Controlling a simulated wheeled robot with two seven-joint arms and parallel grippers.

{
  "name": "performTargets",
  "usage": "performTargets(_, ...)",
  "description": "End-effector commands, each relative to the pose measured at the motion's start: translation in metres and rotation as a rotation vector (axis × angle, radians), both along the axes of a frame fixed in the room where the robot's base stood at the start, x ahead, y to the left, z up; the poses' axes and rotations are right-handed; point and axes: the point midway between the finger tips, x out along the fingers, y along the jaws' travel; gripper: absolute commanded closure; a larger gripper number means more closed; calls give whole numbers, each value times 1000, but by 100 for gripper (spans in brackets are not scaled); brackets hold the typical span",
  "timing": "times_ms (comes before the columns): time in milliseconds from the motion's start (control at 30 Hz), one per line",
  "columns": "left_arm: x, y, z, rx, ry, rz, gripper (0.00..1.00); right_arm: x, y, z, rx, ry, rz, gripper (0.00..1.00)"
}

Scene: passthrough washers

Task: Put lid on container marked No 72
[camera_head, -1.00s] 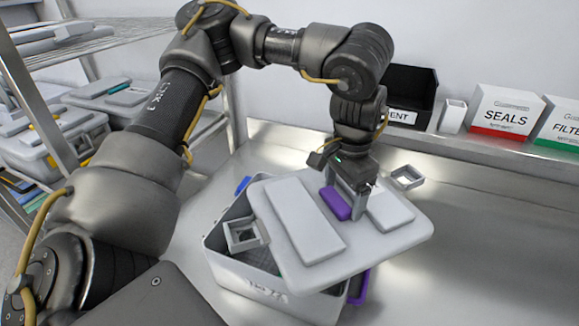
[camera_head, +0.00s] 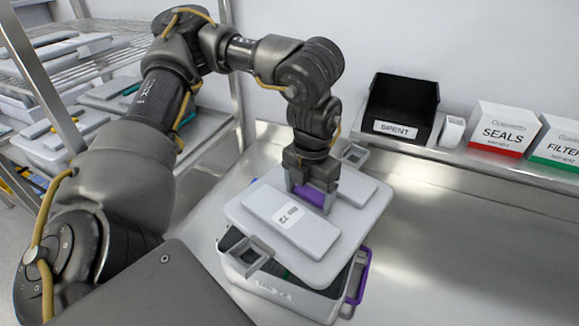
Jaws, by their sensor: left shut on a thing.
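The light grey lid (camera_head: 330,262) carries a label that appears to read No 72. My left gripper (camera_head: 312,203) is shut on the lid's purple handle (camera_head: 308,194). The lid is over the grey container (camera_head: 270,291), tilted and turned relative to it. The container's dark inside shows at the left and front right, so the lid does not cover it fully. The container's front marking is blurred but seems to end in 72. A purple latch (camera_head: 361,277) stands out at its right side. My right gripper is not in view.
A black bin marked SPENT (camera_head: 402,108), a small white holder (camera_head: 452,131), a SEALS box (camera_head: 502,128) and a FILTER box (camera_head: 558,143) stand on the back ledge. A wire rack (camera_head: 75,58) with lidded containers is at left. The metal bench is clear at right.

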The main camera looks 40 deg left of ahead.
Motion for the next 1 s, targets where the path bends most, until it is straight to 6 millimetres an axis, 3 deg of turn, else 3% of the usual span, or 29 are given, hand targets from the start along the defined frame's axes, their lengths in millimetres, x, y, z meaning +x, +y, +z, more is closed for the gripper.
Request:
performTargets(300,-19,17,15,-5,-2,-812,66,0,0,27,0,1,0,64)
performTargets(500,-26,23,17,-5,-2,-1136,66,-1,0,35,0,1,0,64)
performTargets(700,-29,25,17,-5,-3,-1270,66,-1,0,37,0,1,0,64)
performTargets(1000,-29,26,14,-5,-3,-1281,66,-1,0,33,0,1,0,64)
